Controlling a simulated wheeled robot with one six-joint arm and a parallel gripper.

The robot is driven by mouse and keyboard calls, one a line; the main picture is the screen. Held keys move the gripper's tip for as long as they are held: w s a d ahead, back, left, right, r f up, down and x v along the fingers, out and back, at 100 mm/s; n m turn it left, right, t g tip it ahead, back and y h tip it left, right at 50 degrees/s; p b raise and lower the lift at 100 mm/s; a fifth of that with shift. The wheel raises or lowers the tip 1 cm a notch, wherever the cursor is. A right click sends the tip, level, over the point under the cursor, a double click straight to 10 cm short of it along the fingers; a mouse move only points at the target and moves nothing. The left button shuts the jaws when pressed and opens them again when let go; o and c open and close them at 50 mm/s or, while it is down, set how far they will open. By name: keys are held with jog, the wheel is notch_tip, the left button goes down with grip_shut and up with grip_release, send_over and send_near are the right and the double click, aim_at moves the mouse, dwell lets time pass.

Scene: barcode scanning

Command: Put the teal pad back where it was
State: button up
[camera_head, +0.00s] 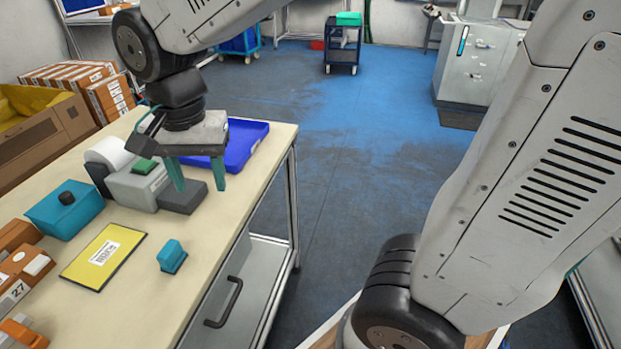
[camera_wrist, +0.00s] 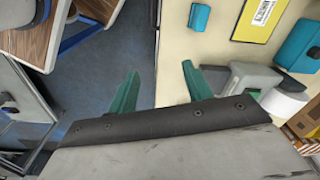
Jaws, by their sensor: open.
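A small teal block (camera_head: 172,256), seemingly the pad, sits near the front edge of the table. It also shows at the top of the wrist view (camera_wrist: 198,19). A larger teal box (camera_head: 66,210) with a black knob stands further left; its edge shows in the wrist view (camera_wrist: 299,45). My gripper (camera_head: 197,187) has two green fingers, spread apart and pointing down. It hangs above the table near a dark grey block (camera_head: 186,198), apart from both teal things. Nothing shows between the fingers in the wrist view (camera_wrist: 160,72).
A yellow envelope (camera_head: 103,257) with a white label lies between the teal things. A grey printer-like device (camera_head: 137,186) with a white roll stands behind. A blue tray (camera_head: 246,140) is at the far end. Orange-brown boxes (camera_head: 22,268) crowd the left. Open table surrounds the small teal block.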

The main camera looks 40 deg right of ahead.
jog(key=s+d+r+n, duration=0.1)
jog(key=s+d+n, duration=0.6)
jog(key=s+d, duration=0.5)
jog(key=s, duration=0.2)
jog(key=shift+s+r+n+t, duration=0.3)
jog(key=shift+s+r+t, duration=0.05)
jog(key=shift+s+t, duration=0.05)
